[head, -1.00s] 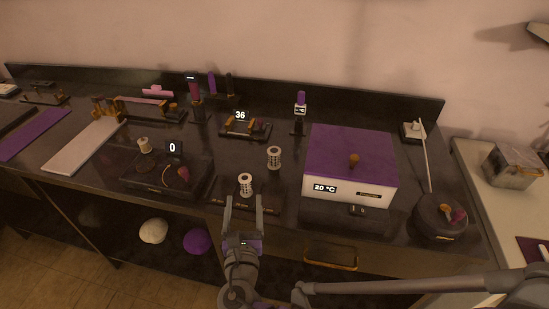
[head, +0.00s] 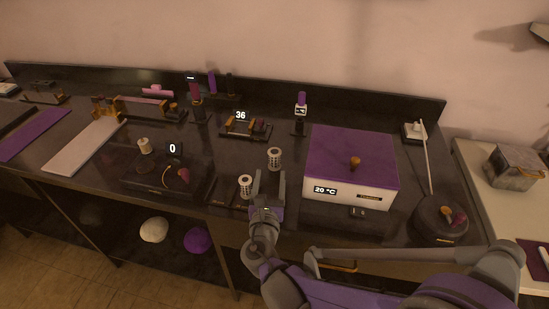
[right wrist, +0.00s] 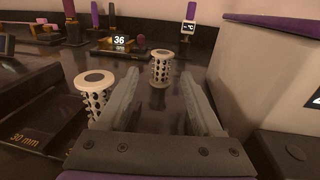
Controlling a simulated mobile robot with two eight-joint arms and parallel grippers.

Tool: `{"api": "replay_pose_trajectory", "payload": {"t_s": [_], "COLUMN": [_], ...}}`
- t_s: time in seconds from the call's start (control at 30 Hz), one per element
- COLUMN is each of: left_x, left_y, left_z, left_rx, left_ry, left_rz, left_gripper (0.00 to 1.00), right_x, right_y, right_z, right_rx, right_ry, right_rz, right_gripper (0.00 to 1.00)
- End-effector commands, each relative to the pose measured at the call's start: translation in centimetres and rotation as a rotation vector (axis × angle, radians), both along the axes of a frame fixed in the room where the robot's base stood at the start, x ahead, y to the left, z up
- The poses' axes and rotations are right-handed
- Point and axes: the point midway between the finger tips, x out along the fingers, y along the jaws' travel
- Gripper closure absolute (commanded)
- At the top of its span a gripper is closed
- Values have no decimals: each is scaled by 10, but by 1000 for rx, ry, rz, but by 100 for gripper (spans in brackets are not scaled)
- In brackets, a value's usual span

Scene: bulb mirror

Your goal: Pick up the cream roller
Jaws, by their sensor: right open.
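Two cream rollers with dark studs stand upright on the dark bench. The farther roller (head: 274,158) stands beyond my right gripper (head: 270,176); the nearer roller (head: 245,186) is just left of the gripper. In the right wrist view the farther roller (right wrist: 161,68) appears between the open fingers (right wrist: 160,88), ahead of them and not gripped. The nearer roller (right wrist: 96,95) is outside the left finger there. My right gripper is open and empty. My left gripper is not in view.
A white box with a purple lid (head: 352,165) stands close on the right. A dark stand marked 30 mm (right wrist: 32,132) lies left of the nearer roller. The small stand showing 36 (head: 244,127) is behind. A plain cream spool (head: 144,146) sits farther left.

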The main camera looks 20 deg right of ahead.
Motion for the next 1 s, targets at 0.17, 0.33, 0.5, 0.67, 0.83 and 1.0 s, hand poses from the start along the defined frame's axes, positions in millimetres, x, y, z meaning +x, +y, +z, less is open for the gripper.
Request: {"api": "replay_pose_trajectory", "payload": {"t_s": [0.17,0.33,0.5,0.67,0.83,1.0], "left_x": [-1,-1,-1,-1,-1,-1], "left_y": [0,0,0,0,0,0], "left_z": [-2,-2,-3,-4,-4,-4], "left_rx": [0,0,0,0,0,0], "left_ry": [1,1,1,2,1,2], "left_rz": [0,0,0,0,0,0], "left_gripper": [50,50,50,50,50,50], "right_x": [25,36,55,74,76,76], "right_y": [-14,-19,-32,-41,-42,-41], "right_z": [0,0,1,1,1,1], "right_rx": [1,0,0,0,1,1], "right_ry": [0,0,0,0,0,0], "right_rz": [-3,-1,-2,-1,0,0], "right_gripper": [33,33,33,33,33,51]}}
